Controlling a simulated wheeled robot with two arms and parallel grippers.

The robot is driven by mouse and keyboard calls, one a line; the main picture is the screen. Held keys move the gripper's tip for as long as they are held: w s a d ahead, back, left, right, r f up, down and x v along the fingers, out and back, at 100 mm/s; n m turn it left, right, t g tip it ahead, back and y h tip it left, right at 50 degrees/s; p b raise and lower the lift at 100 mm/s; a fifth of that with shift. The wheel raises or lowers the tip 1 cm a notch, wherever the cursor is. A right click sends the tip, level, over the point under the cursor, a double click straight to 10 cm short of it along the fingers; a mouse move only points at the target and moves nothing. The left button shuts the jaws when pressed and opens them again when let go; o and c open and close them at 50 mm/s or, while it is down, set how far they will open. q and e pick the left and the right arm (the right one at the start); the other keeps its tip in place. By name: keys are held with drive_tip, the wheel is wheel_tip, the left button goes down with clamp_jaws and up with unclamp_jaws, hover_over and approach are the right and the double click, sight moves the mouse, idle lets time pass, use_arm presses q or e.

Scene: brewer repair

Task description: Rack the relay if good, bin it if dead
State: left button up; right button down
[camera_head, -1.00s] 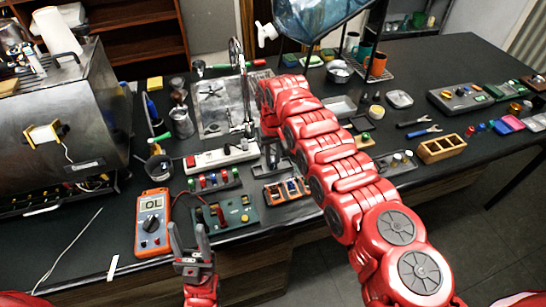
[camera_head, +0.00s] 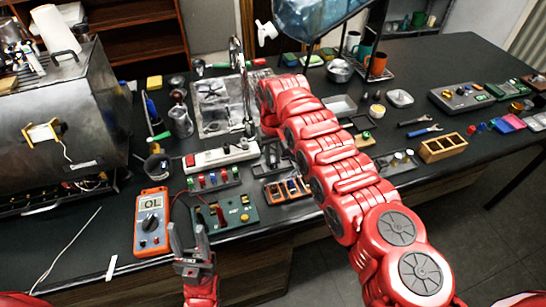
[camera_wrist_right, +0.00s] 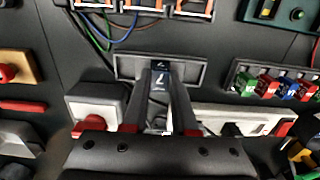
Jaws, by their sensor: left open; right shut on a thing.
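My right gripper (camera_wrist_right: 162,120) is shut on a small dark block with a white mark (camera_wrist_right: 160,82), which looks like the relay. It is over a shallow grey tray (camera_wrist_right: 128,66); I cannot tell if the block touches the tray floor. In the head view my right arm partly hides this spot. A rack with orange-edged slots (camera_head: 287,190) lies just in front of the tray. The orange multimeter (camera_head: 152,222) reads OL, beside a green board (camera_head: 238,212). My left gripper (camera_head: 188,235) is open and empty at the front edge, before the board.
A white power strip (camera_head: 220,157) and a row of coloured parts (camera_head: 213,180) lie left of the tray. The steel brewer (camera_head: 65,120) stands at the left.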

drive_tip(key=c, duration=0.6)
unclamp_jaws()
drive_tip(key=shift+r, duration=0.1)
wheel_tip(320, 180, up, 17)
drive_tip(key=shift+r+p, duration=0.15)
drive_tip(key=shift+p, duration=0.5)
